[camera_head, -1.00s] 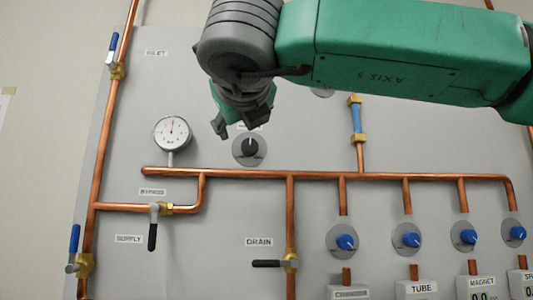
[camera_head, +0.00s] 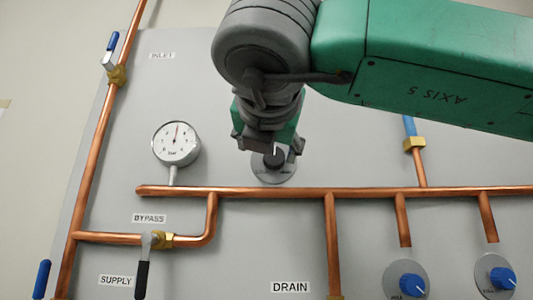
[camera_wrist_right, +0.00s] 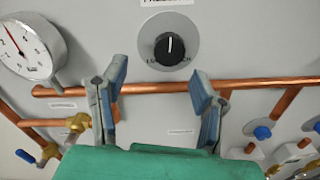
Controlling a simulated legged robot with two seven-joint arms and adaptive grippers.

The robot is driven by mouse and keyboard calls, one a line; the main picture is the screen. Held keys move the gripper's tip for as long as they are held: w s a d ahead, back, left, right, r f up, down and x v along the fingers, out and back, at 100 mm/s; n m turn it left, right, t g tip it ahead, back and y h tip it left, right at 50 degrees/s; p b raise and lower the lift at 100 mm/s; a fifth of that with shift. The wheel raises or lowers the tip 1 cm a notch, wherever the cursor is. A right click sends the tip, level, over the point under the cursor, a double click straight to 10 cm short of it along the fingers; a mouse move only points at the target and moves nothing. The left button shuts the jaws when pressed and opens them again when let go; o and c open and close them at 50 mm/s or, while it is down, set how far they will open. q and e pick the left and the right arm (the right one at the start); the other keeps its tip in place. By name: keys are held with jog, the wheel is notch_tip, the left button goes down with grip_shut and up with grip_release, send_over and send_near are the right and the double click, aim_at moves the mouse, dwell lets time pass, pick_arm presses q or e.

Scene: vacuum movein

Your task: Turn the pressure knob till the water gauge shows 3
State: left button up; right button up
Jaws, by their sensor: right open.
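The pressure knob is a black round knob with a white line on a grey dial plate; it shows whole in the right wrist view (camera_wrist_right: 169,48), its line pointing about straight up. In the head view the knob (camera_head: 275,159) is partly hidden by my right gripper (camera_head: 268,148). In the wrist view the right gripper (camera_wrist_right: 160,84) is open, its two blue-grey fingers apart, with the knob beyond them and between their tips; I see no contact. The round white water gauge (camera_head: 176,141) is left of the knob, its needle near upright; it is also in the wrist view (camera_wrist_right: 27,46). My left gripper is out of view.
A horizontal copper pipe (camera_head: 370,193) runs just below the knob. A bypass valve (camera_head: 158,240) is at lower left, and blue knobs (camera_head: 408,283) sit at lower right.

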aim_at(274, 156)
jog(key=w, duration=0.1)
jog(key=w+d, duration=0.1)
jog(key=w+d+p, duration=0.1)
jog(key=shift+w+r, duration=0.2)
jog(key=shift+w, duration=0.2)
jog(key=shift+w+d, duration=0.15)
jog(key=shift+w, duration=0.3)
jog(key=shift+w+a+f, duration=0.1)
jog(key=shift+w+a, duration=0.05)
jog(key=shift+a, duration=0.9)
jog(key=c, duration=1)
jog(key=shift+d, duration=0.45)
jog(key=shift+c, duration=0.6)
jog(key=shift+w+d, duration=0.1)
jog(key=shift+d, duration=0.1)
jog(key=shift+a, duration=0.2)
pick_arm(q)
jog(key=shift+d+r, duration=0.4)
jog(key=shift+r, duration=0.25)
pick_arm(e)
jog(key=shift+n, duration=0.4)
